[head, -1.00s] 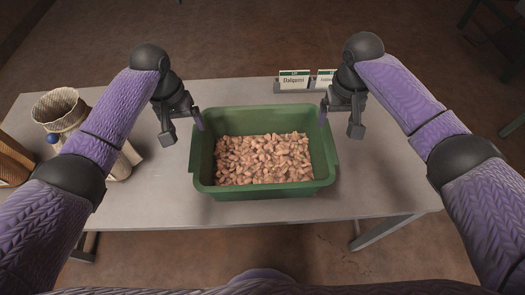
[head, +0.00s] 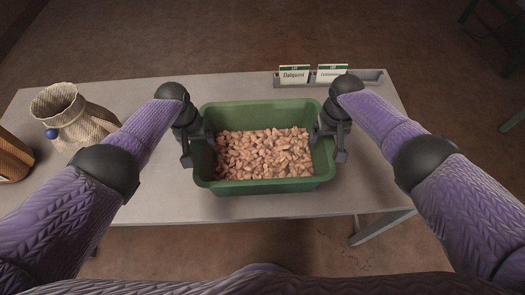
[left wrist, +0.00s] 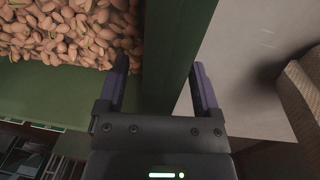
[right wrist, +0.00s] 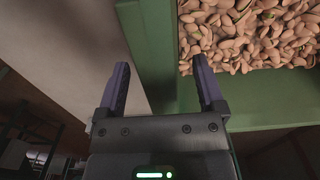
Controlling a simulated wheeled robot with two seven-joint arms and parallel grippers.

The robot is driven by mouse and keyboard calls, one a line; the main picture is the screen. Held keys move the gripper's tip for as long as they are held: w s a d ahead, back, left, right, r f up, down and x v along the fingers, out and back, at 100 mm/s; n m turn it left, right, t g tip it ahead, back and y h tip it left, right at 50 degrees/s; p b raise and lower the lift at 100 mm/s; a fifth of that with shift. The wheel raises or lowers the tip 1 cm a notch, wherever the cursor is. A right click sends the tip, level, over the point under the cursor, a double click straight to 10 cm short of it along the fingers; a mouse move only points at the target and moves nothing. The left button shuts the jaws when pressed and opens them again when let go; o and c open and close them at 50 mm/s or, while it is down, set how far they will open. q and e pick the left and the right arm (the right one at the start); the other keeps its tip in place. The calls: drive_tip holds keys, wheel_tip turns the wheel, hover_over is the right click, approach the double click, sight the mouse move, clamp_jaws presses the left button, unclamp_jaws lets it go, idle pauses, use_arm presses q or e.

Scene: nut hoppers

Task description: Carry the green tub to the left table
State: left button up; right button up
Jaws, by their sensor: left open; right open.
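The green tub (head: 262,186) stands upright on the grey table, filled with pistachio-like nuts (head: 264,153). My left gripper (head: 200,143) is at the tub's left wall. In the left wrist view its open fingers (left wrist: 160,85) stand on either side of that green wall (left wrist: 178,40). My right gripper (head: 326,138) is at the tub's right wall. In the right wrist view its open fingers (right wrist: 162,85) straddle that wall (right wrist: 148,45), one inside over the nuts and one outside. Whether any finger touches the wall is not clear.
The table (head: 130,95) has free room behind the tub. A woven sack (head: 70,115) and a brown container (head: 12,155) stand at its left. Two label cards (head: 294,75) sit in a grey rail (head: 368,77) at the back right. The table's front edge is close to the tub.

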use_arm(q)
drive_tip(key=shift+c, duration=0.2)
use_arm(e)
drive_tip(key=shift+c, duration=0.4)
use_arm(q)
drive_tip(key=c, duration=1)
use_arm(e)
drive_tip(key=c, duration=0.9)
use_arm(q)
clamp_jaws()
use_arm(e)
clamp_jaws()
